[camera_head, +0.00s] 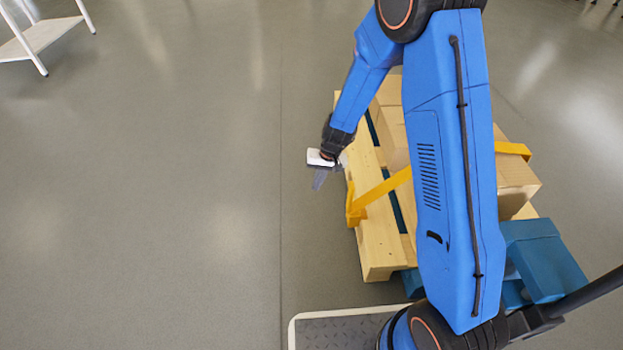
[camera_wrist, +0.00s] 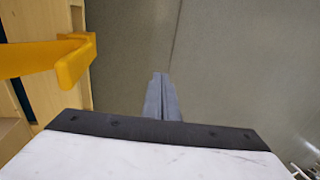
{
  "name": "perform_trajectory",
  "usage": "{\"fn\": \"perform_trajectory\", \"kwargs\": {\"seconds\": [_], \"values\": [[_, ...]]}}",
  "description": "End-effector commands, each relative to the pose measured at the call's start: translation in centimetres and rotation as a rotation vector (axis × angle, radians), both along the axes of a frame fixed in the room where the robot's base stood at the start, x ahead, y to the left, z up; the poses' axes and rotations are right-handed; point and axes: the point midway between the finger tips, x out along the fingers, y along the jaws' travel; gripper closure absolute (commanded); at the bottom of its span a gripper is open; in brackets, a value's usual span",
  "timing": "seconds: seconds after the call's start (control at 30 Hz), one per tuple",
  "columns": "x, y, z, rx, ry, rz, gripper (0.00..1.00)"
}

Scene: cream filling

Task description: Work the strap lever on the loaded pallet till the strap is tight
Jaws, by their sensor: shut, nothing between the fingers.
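The wooden pallet (camera_head: 380,249) bears several cardboard boxes (camera_head: 516,184) and stands on the floor, partly hidden behind my arm. A yellow strap (camera_head: 383,190) runs over the load, and also shows in the wrist view (camera_wrist: 25,59). At the pallet's left side is a yellow upright piece (camera_head: 354,207), also in the wrist view (camera_wrist: 77,61); I cannot tell whether it is the lever. My gripper (camera_head: 319,182) is shut and empty, just left of the pallet and beyond the yellow piece. In the wrist view its fingers (camera_wrist: 162,92) are together over bare floor, apart from the yellow piece.
A blue block-like object (camera_head: 545,262) stands at the pallet's near right corner. A white-framed stand (camera_head: 40,37) is at the far left. The grey floor left of the pallet is clear.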

Motion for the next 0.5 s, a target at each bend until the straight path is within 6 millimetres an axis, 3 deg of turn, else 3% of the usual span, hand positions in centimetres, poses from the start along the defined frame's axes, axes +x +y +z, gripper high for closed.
{"fn": "perform_trajectory", "kwargs": {"seconds": [0.2,0.5], "values": [[0.1,1.6,2.1,0.001,-0.003,-0.001,1.0],[0.1,2.0,2.6,0.0,-0.002,-0.001,1.0]]}}
